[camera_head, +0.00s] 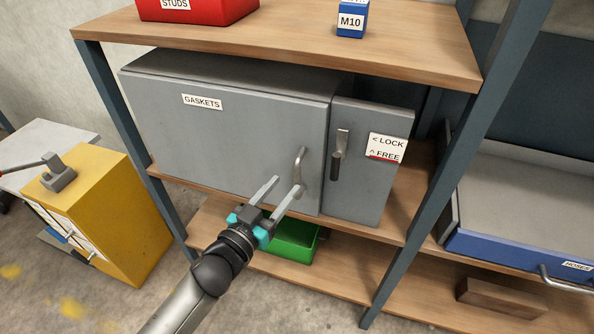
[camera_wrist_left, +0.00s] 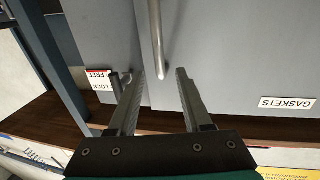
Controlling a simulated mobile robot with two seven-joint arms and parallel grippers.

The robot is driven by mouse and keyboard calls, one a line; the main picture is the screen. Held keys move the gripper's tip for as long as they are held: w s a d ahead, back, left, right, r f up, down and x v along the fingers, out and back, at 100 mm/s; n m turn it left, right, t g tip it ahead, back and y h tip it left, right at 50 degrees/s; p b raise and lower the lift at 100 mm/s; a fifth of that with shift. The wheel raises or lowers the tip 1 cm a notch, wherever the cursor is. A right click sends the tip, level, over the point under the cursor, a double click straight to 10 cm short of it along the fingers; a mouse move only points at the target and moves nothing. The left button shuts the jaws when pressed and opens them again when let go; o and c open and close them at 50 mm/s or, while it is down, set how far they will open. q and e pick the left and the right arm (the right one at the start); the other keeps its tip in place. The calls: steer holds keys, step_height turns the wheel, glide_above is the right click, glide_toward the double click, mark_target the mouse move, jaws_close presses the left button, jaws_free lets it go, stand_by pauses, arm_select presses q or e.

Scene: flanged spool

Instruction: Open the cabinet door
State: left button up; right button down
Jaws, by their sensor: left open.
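The grey cabinet (camera_head: 225,130) labelled GASKETS stands on the middle shelf, its door shut. A curved metal door handle (camera_head: 299,163) is near the door's right edge. To its right, a narrow grey panel carries a dark-gripped latch lever (camera_head: 336,157), hanging down, and a LOCK/FREE label (camera_head: 386,148). My left gripper (camera_head: 282,190) is open in front of the door, just below and left of the handle. In the left wrist view the handle (camera_wrist_left: 157,40) lies ahead, between the lines of the open fingers (camera_wrist_left: 160,75), apart from them. My right gripper is not in view.
A red STUDS bin (camera_head: 195,10) and a blue M10 box (camera_head: 351,20) sit on the upper shelf. A green bin (camera_head: 290,240) is below the cabinet. A yellow cabinet (camera_head: 110,210) stands left; a dark shelf post (camera_head: 440,160) and a blue HOSES drawer (camera_head: 520,250) are right.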

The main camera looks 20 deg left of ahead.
mark_target(295, 174)
arm_select(q)
steer(key=shift+x, duration=3.35)
steer(key=shift+c, duration=0.3)
jaws_close()
